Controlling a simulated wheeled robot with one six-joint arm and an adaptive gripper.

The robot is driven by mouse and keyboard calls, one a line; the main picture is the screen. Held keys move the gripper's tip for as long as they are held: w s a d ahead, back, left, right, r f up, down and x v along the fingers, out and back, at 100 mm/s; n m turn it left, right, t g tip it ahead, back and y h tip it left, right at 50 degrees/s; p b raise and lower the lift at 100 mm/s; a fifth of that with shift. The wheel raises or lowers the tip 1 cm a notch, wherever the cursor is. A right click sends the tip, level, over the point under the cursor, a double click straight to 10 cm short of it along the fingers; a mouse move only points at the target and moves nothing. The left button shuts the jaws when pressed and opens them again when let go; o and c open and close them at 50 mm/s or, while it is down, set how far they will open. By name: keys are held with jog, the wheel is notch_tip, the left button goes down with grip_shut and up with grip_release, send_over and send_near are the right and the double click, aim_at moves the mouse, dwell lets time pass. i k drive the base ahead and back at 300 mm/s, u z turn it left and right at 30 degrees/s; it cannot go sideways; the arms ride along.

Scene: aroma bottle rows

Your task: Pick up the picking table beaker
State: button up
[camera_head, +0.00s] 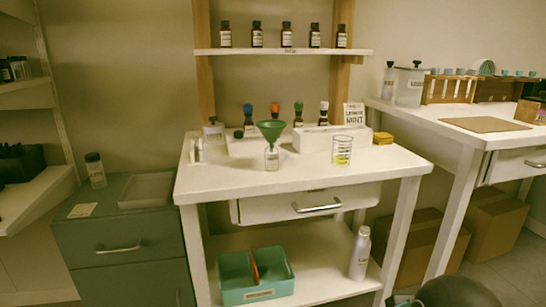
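A clear glass beaker (342,151) with printed marks and some yellow liquid at its bottom stands upright near the front right of the white picking table (235,178). Nothing touches it. A dark rounded part, likely of my arm, shows at the bottom right edge, low in front of the table and well apart from the beaker. My gripper's fingers do not show.
Left of the beaker, a green funnel (271,129) sits over a small clear bottle (271,158). Behind are capped bottles, white blocks, a "LEMON MINT" card (354,114) and yellow sponges (383,138). The tabletop to the beaker's right and front is clear.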

aim_at(342, 145)
jog(key=z, duration=3.65)
jog(key=k, duration=2.5)
jog(key=u, duration=1.8)
jog(key=i, duration=0.5)
